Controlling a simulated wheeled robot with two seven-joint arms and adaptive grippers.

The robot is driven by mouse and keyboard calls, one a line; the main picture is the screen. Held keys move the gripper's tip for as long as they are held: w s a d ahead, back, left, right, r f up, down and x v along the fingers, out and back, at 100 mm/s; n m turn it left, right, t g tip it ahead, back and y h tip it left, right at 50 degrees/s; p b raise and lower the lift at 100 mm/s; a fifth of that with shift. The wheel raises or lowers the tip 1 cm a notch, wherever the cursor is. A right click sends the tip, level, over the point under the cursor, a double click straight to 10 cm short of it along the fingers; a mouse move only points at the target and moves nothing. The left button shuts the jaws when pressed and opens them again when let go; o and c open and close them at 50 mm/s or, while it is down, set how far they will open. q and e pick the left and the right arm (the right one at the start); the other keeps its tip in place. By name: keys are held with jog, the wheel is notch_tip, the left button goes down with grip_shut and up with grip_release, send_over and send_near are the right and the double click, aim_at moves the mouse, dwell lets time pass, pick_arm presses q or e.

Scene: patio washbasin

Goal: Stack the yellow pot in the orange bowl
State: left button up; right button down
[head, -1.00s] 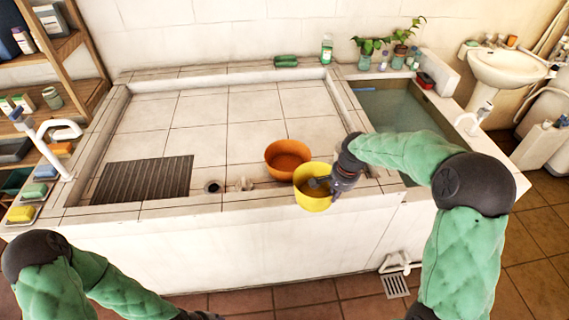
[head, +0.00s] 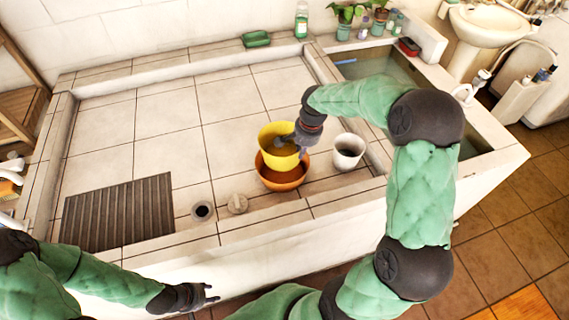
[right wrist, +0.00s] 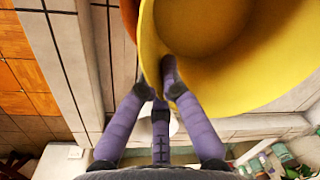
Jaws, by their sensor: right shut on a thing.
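The yellow pot (head: 276,133) is upright over the orange bowl (head: 272,184) in the head view and overlaps it from above. I cannot tell whether its base touches the bowl's inside. The orange bowl stands on the tiled basin floor near the front ledge. My right gripper (head: 290,140) is shut on the yellow pot's right rim. In the right wrist view its fingers grip the wall of the pot (right wrist: 230,50), and a strip of orange bowl (right wrist: 129,15) shows at the top. My left gripper (head: 205,297) is at the lower left, away from both; its opening is unclear.
A white cup (head: 348,152) stands just right of the bowl. A drain hole (head: 202,211) and a round stopper (head: 237,204) lie to the left, beside a dark ribbed mat (head: 118,212). The tiled floor behind the bowl is clear. A water-filled sink (head: 375,68) is at the right.

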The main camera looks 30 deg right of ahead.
notch_tip(320, 180, down, 9)
jog(key=b, duration=0.2)
jog(key=shift+f+b, duration=0.2)
jog(key=shift+b, duration=0.2)
jog(key=shift+s+r, duration=0.1)
jog(key=shift+f, duration=0.4)
jog(key=c, duration=1.7)
grip_release()
jog(key=shift+r, duration=0.15)
